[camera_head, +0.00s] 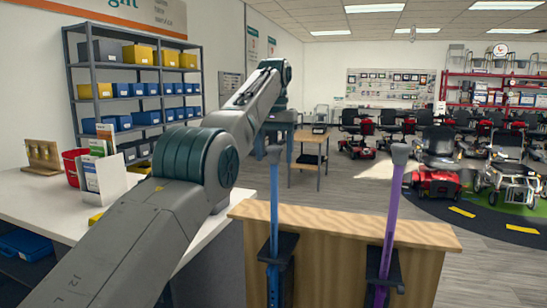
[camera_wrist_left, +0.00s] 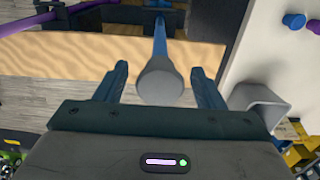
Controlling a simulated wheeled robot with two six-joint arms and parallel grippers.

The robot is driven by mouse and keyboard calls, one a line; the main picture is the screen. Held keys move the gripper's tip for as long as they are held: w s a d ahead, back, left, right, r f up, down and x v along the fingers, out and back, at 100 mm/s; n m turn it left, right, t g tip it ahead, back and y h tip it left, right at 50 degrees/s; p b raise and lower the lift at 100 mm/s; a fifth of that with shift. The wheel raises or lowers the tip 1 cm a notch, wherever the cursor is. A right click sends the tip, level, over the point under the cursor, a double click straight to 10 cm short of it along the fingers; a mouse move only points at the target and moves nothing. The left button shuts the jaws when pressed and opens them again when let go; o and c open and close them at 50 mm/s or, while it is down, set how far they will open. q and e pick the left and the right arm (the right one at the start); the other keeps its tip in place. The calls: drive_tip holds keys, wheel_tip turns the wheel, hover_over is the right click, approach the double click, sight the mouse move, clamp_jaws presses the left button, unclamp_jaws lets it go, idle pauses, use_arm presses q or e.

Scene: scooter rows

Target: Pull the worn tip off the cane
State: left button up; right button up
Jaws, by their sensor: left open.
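A blue cane (camera_head: 274,205) stands upright at a wooden stand (camera_head: 340,227), with a grey tip (camera_head: 274,153) on its top end. My left gripper (camera_head: 275,158) is open at that tip. In the left wrist view the grey tip (camera_wrist_left: 160,84) sits between the two spread fingers of my left gripper (camera_wrist_left: 160,70), with a gap on each side. A purple cane (camera_head: 389,230) stands to the right with its own grey tip (camera_head: 400,153). I cannot tell from the pictures which tip is worn. My right gripper is not in view.
Black clamps (camera_head: 280,248) hold the canes at the stand's front. A white counter (camera_head: 60,205) with a red bin (camera_head: 73,167) and leaflets is at left. A shelf of bins (camera_head: 135,90) stands behind it. Parked scooters (camera_head: 437,165) are at right. Floor between is clear.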

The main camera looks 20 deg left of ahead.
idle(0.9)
use_arm(q)
drive_tip(key=shift+r, duration=0.1)
drive_tip(key=c, duration=1.3)
drive_tip(key=shift+r, duration=0.1)
drive_tip(key=shift+r+p, duration=0.25)
drive_tip(key=shift+p, duration=0.2)
drive_tip(key=shift+r+p, duration=0.3)
drive_tip(key=shift+p, duration=0.05)
drive_tip(key=shift+r, duration=0.1)
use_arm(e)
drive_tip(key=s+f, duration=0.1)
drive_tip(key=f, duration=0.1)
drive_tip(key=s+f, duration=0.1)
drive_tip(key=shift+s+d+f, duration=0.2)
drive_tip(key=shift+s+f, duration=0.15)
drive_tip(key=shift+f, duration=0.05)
use_arm(q)
drive_tip(key=shift+r, duration=0.1)
